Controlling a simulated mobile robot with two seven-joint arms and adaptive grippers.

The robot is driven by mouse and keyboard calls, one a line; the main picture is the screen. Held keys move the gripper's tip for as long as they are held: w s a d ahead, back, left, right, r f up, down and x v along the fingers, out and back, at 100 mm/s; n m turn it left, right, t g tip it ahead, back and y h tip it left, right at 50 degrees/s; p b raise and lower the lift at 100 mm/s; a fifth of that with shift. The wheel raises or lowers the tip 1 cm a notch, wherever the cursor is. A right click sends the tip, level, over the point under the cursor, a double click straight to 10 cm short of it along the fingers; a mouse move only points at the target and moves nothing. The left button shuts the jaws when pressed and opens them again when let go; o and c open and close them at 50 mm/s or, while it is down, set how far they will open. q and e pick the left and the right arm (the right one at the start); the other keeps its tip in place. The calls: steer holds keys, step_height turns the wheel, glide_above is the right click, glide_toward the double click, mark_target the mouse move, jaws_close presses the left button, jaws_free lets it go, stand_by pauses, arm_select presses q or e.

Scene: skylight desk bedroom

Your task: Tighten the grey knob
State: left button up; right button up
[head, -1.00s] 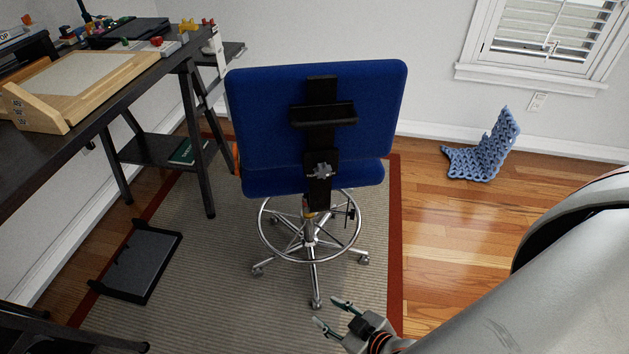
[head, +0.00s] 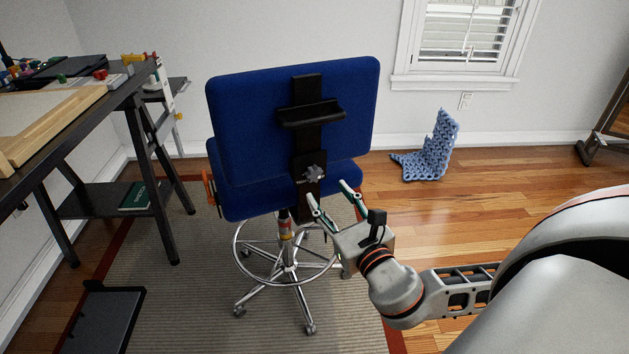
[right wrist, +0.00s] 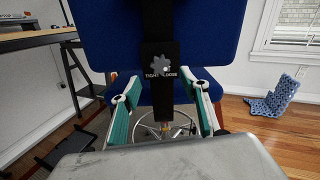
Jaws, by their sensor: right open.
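The grey knob (head: 314,173) is a small lobed knob on the black back bracket of the blue chair (head: 250,130). In the right wrist view the knob (right wrist: 160,64) is above centre, with the words "TIGHT" and "LOOSE" below it. My right gripper (head: 328,192) is open and empty, just below and to the right of the knob in the head view. In the right wrist view its two green-padded fingers (right wrist: 163,95) stand apart on either side of the bracket, below the knob, and no contact with it shows. My left gripper is not in view.
A dark desk (head: 120,102) with a wooden board stands at the left. A footrest (head: 100,318) is on the rug at the lower left. A blue knitted-looking object (head: 432,155) lies on the floor near the window.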

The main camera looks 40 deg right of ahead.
mark_target(316, 176)
steer(key=b+x, duration=0.1)
steer(key=x, duration=0.6)
steer(key=shift+w+d, duration=0.1)
steer(key=shift+w, duration=0.15)
steer(key=c, duration=1.1)
